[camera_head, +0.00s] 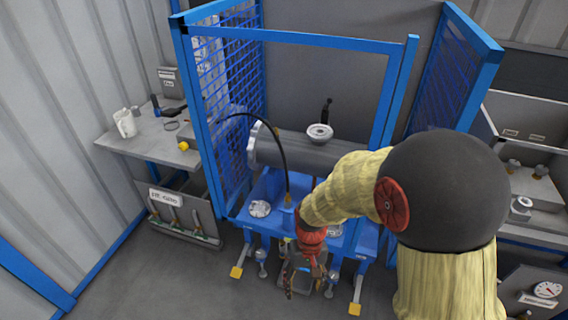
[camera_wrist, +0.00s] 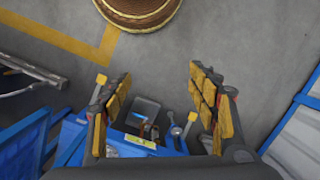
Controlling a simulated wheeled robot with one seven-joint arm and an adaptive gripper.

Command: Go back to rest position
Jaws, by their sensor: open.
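My gripper (camera_head: 306,268) is at the front of the blue stand in the head view, pointing down beside its front edge. In the wrist view my gripper (camera_wrist: 158,105) has its two yellow-padded fingers wide apart, with nothing between the pads. The flanged shell (camera_head: 305,150), a grey horizontal cylinder, lies on the blue stand (camera_head: 262,190) behind my arm. A round flange (camera_head: 320,132) sits on its top. My arm hides the shell's right part and part of the stand.
A blue frame (camera_head: 300,38) with mesh side panels surrounds the stand. A side table (camera_head: 150,140) holds a white jug (camera_head: 125,124) and tools at left. Shelves (camera_head: 530,160) with parts stand at right. A black hose (camera_head: 278,145) arches over the shell. Bare floor (camera_head: 130,285) is at front left.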

